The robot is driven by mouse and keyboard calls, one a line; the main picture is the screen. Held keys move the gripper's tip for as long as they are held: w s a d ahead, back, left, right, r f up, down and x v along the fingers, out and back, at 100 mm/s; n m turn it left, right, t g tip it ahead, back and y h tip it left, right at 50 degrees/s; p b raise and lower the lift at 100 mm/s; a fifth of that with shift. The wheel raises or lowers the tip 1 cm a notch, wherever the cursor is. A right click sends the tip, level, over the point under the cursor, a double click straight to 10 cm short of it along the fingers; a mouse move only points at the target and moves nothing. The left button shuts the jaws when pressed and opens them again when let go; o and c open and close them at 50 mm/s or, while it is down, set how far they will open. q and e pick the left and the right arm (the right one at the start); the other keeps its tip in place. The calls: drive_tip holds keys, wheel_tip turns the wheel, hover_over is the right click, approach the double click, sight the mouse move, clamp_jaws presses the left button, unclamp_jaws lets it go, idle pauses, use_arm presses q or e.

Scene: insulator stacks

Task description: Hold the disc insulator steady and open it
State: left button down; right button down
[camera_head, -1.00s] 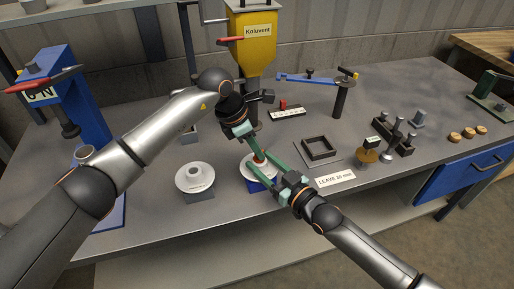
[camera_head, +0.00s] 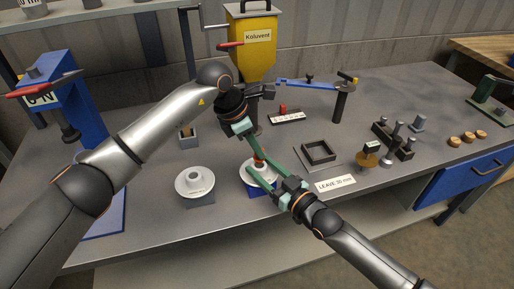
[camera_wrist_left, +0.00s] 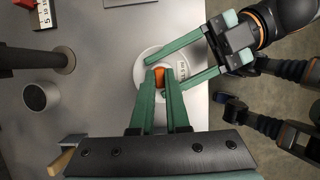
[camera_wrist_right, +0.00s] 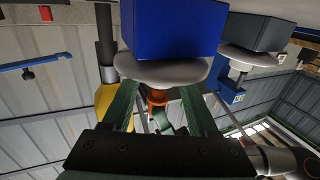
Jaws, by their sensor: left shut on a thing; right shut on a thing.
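The disc insulator is a white disc (camera_head: 247,178) with an orange-red cap on a blue block (camera_head: 262,189). My left gripper (camera_head: 258,158) reaches down from above and is shut on the orange cap (camera_wrist_left: 159,76). My right gripper (camera_head: 262,172) comes in from the front right. In the right wrist view the picture is upside down: the blue block (camera_wrist_right: 172,28) is above the white disc (camera_wrist_right: 165,72), and the orange cap (camera_wrist_right: 157,97) is below. The fingers hide part of the disc.
A second white disc (camera_head: 195,178) on a grey block stands to the left. A label card (camera_head: 337,184) and a square black frame (camera_head: 318,151) lie to the right. A yellow hopper (camera_head: 251,50) and blue press (camera_head: 75,100) stand behind and left.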

use_arm(q)
drive_tip(key=shift+r, duration=2)
use_arm(e)
drive_tip(key=shift+c, duration=0.5)
unclamp_jaws()
